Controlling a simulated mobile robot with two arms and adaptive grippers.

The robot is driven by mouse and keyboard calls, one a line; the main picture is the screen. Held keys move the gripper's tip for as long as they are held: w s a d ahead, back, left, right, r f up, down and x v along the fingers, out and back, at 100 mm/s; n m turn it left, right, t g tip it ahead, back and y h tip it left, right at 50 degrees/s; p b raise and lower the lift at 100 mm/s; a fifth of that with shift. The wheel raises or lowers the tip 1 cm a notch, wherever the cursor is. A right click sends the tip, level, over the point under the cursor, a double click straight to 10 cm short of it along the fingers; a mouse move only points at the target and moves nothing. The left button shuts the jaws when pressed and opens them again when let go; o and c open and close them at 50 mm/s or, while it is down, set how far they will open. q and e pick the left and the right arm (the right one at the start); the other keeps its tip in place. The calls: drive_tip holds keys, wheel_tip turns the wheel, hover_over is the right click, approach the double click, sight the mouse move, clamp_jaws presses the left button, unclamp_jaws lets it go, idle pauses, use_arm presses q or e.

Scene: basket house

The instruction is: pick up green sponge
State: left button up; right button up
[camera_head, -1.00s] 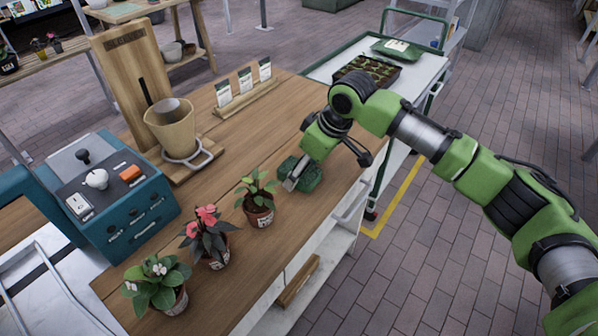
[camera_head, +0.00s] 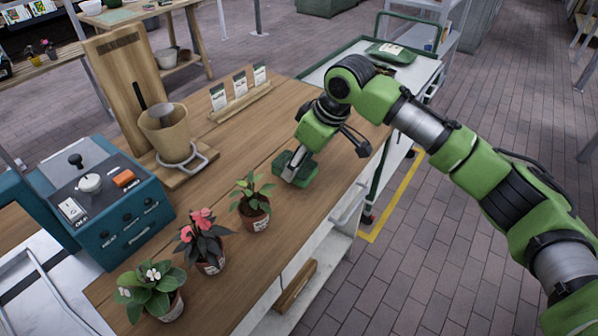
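The green sponge (camera_head: 304,174) lies on the wooden table (camera_head: 262,283), to the right of the potted plants. My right gripper (camera_head: 291,174) points down at the sponge, with its silver fingertip at the sponge's left side. The hand hides part of the sponge, and I cannot tell whether the fingers are closed on it. My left gripper is not in view.
Several potted plants, among them a pink-flowered one (camera_head: 204,243), line the table's front. A teal control box (camera_head: 105,205) and a pot on a wooden stand (camera_head: 170,135) are at left. Seed packets (camera_head: 239,84) stand behind. A green-rimmed cart (camera_head: 425,72) adjoins at right.

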drive_tip(key=s+d+r+b, duration=0.1)
drive_tip(key=s+d+r, duration=0.1)
drive_tip(key=s+r, duration=0.3)
drive_tip(key=s+d+r, duration=0.3)
drive_tip(key=s+r, duration=0.2)
drive_tip(key=s, duration=0.3)
drive_tip(key=shift+d+b, duration=0.25)
drive_tip(key=shift+b, duration=0.15)
drive_tip(key=shift+c, duration=1.4)
